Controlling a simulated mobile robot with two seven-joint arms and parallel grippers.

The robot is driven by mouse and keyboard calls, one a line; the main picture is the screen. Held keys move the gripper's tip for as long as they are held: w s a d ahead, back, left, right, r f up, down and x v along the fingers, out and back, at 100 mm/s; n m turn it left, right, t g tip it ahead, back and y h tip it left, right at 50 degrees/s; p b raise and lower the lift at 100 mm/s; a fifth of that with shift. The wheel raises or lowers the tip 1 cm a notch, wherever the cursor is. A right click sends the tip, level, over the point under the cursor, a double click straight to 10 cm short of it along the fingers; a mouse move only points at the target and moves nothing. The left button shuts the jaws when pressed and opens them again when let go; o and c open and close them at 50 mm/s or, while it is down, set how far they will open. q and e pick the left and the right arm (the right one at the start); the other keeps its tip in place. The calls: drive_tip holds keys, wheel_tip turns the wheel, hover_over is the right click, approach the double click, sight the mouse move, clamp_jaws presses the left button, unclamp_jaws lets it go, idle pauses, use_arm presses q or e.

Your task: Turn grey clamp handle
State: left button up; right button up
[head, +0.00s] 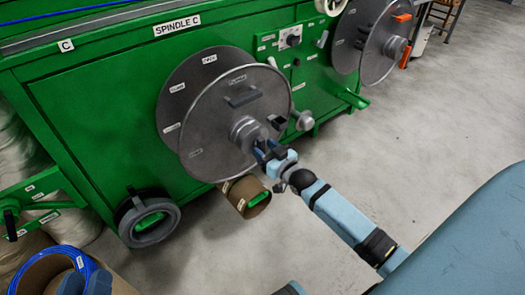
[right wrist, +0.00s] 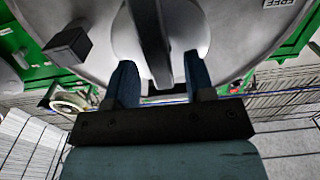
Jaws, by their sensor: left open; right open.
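The grey clamp handle (right wrist: 152,40) is a dark grey bar across the pale round hub in the right wrist view. It runs down between the two blue fingers of my right gripper (right wrist: 160,85), which is open, with a gap on each side of the handle. In the head view this gripper (head: 268,157) is at the hub (head: 246,132) of the big grey disc (head: 205,125), and it hides most of the handle. My left gripper (head: 86,284) seems to be the two blue-grey fingers at the bottom left edge, apart, over a cardboard drum.
The green machine (head: 100,110) stands behind the disc. A second reel (head: 375,40) is at top right. A black block (right wrist: 68,45) sticks out of the disc near my right gripper. A cardboard tube (head: 247,197) and grey ring (head: 148,218) lie below.

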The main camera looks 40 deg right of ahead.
drive_tip(key=shift+w+a, duration=0.1)
drive_tip(key=shift+w, duration=0.6)
use_arm(q)
drive_tip(key=shift+f, duration=0.35)
use_arm(e)
clamp_jaws()
use_arm(q)
drive_tip(key=shift+r, duration=0.15)
